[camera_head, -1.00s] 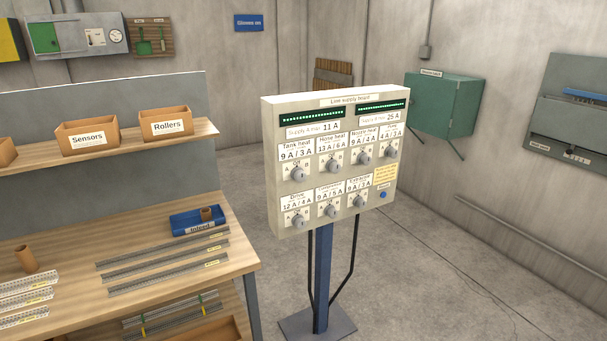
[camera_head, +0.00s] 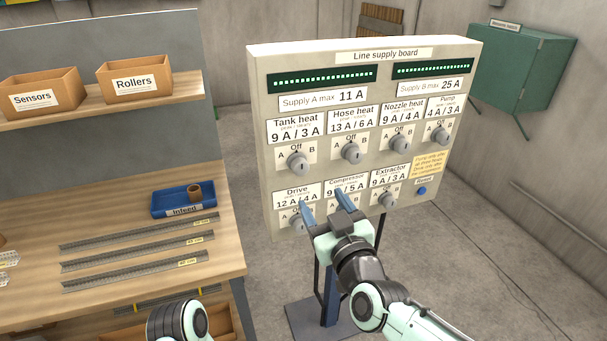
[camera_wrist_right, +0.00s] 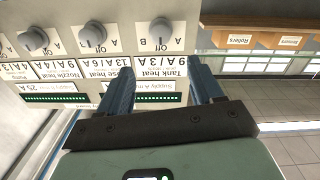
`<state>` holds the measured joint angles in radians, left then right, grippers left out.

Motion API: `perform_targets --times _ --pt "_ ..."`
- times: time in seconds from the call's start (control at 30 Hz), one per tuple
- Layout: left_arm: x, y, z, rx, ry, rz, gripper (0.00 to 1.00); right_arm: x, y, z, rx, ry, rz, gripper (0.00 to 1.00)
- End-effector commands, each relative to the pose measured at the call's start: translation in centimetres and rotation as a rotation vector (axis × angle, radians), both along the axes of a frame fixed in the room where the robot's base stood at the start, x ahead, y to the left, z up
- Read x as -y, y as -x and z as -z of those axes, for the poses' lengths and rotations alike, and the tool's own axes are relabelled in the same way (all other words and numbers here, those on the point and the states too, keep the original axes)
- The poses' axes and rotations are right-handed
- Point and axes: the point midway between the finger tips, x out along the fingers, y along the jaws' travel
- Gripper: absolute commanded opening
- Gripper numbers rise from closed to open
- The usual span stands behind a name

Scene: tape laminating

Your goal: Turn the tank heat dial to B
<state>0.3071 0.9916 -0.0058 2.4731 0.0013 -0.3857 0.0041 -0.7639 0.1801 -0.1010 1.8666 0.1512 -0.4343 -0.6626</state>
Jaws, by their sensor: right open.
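The tank heat dial (camera_head: 297,160) is a grey knob at the upper left of the line supply board (camera_head: 257,120). Its grip looks upright, in line with Off; A is on its left and B on its right. My right gripper (camera_head: 326,203) is open and empty, below and right of this dial, in front of the drive and compressor area. In the right wrist view the board is upside down; the tank heat dial (camera_wrist_right: 160,31) shows beyond the gap between the open fingers (camera_wrist_right: 160,80). No contact with the dial shows. My left gripper is out of frame.
The hose heat dial (camera_head: 351,151) is close right of the tank heat dial. My right fingers partly cover the drive dial (camera_head: 297,219) and the compressor labels. A blue reset button (camera_head: 421,191) is at lower right. A workbench (camera_head: 60,215) stands left.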

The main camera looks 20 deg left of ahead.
Motion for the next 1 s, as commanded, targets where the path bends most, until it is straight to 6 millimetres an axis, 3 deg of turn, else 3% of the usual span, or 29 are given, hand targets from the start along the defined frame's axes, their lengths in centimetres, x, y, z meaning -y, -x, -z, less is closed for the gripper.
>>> perform_targets --times 0.6,1.0 --pt "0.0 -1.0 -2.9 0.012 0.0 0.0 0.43 -6.1 -9.6 0.1 -0.005 0.002 0.001 0.66" --pt "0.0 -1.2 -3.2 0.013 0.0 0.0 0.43 -6.9 -10.7 0.2 -0.005 0.001 0.001 0.66"
